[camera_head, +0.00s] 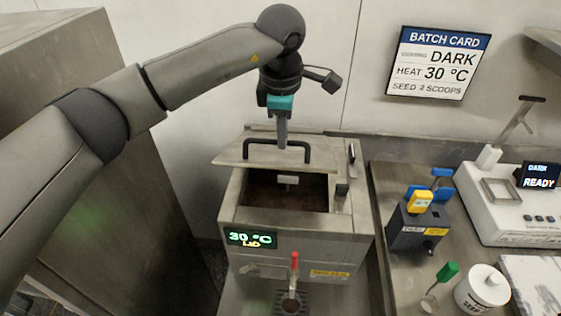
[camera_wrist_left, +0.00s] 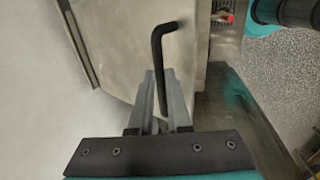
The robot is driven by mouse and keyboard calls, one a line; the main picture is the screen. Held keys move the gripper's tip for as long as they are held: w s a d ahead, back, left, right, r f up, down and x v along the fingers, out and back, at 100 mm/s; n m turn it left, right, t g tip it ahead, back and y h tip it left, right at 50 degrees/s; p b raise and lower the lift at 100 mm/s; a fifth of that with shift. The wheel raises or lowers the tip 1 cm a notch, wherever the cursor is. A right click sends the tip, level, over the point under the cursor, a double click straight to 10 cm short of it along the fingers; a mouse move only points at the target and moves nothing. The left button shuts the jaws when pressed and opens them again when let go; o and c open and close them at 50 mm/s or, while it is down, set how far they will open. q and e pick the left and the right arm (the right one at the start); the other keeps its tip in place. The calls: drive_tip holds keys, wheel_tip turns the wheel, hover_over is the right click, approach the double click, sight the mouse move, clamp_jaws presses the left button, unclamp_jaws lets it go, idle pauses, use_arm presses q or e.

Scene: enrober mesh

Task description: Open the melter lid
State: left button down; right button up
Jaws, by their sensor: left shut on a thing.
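The melter (camera_head: 300,222) is a steel box with a lit display (camera_head: 250,239) reading 30 °C and LID. Its flat steel lid (camera_head: 232,152) lies towards the back, by the wall, with a black bar handle (camera_head: 262,143) on top. In front of the lid the tank opening is uncovered and dark brown inside. My left gripper (camera_head: 282,143) reaches down from above and is shut on the handle. The left wrist view shows the black handle (camera_wrist_left: 157,50) between the fingers (camera_wrist_left: 161,98), above the lid (camera_wrist_left: 118,45). My right gripper is in neither view.
To the right, a counter holds a dark block with blue and yellow handles (camera_head: 420,200), a green-handled tool (camera_head: 446,272), a white seed tub (camera_head: 483,289) and a white machine (camera_head: 500,205) reading READY. A red-handled tap (camera_head: 294,262) is on the melter's front. A batch card (camera_head: 432,64) hangs behind.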

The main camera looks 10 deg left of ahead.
use_arm(q)
drive_tip(key=shift+w+a+r+p, duration=0.1)
drive_tip(key=shift+w+r+p, duration=0.35)
drive_tip(key=shift+w+r, duration=1.65)
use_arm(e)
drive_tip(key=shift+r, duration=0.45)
use_arm(q)
drive_tip(key=shift+w+f, duration=0.15)
drive_tip(key=shift+f, duration=0.1)
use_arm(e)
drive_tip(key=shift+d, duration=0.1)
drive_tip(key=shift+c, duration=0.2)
